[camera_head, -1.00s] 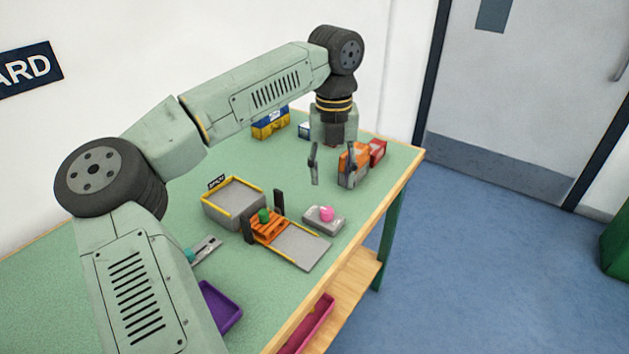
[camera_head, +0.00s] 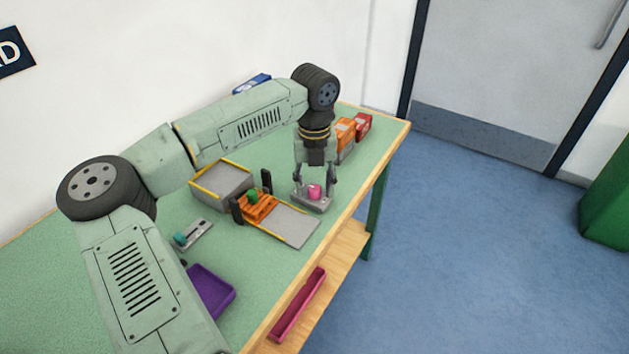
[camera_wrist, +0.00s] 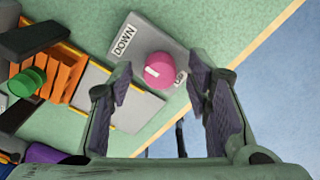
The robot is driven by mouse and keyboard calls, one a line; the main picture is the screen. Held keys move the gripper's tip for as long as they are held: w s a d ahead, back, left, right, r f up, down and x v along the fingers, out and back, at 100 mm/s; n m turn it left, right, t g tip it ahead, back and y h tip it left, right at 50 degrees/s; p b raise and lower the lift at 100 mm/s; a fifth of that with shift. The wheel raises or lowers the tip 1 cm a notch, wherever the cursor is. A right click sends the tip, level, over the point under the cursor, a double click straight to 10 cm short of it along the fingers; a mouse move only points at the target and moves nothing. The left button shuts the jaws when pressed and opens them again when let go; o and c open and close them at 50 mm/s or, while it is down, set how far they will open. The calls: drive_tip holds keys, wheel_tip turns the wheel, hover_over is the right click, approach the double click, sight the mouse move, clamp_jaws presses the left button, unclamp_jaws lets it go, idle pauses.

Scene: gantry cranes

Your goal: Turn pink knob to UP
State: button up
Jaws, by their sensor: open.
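The pink knob (camera_head: 315,191) sits on a grey base plate (camera_head: 322,206) near the right edge of the green table. In the wrist view the knob (camera_wrist: 160,71) is round with a pale mark on its top. In the wrist view my gripper (camera_wrist: 158,85) shows a gap between knob and fingers.
An orange pallet (camera_head: 259,206) with a green cylinder (camera_head: 253,195) stands left of the knob, between dark posts. A grey ramp (camera_head: 290,226) and a yellow-edged grey box (camera_head: 222,183) are near it. Orange (camera_head: 345,130) and red (camera_head: 363,123) boxes stand behind.

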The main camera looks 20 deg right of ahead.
clamp_jaws()
idle(0.7)
